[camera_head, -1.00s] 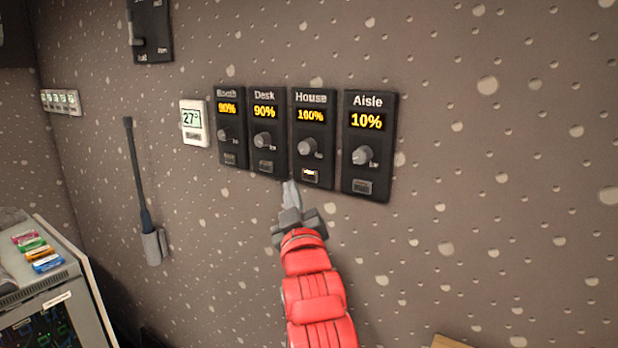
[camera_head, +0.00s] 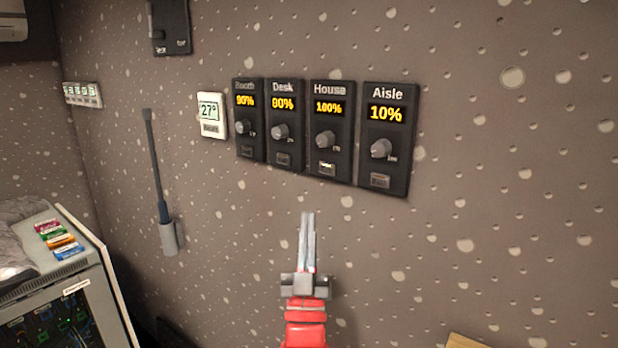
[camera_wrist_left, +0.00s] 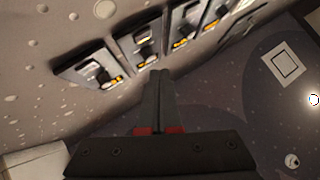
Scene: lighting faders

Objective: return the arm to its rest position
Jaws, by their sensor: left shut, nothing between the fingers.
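My left arm is red and comes up from the bottom of the head view. Its left gripper (camera_head: 307,222) is shut and empty, with its fingers pointing up at the wall below the dimmer panels and apart from them. In the left wrist view the same gripper (camera_wrist_left: 158,78) has its fingers together, with the row of panels beyond. The panels are Booth (camera_head: 248,115), Desk (camera_head: 283,105), House (camera_head: 330,125) reading 100% with its small button lit, and Aisle (camera_head: 387,160) reading 10%. My right gripper does not show.
A thermostat (camera_head: 212,116) is left of the panels. A dark rod (camera_head: 155,165) stands in a wall holder (camera_head: 170,238). A grey console (camera_head: 92,270) with coloured tabs is at lower left. A wooden edge (camera_head: 465,342) shows at the bottom. The wall right of the panels is bare.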

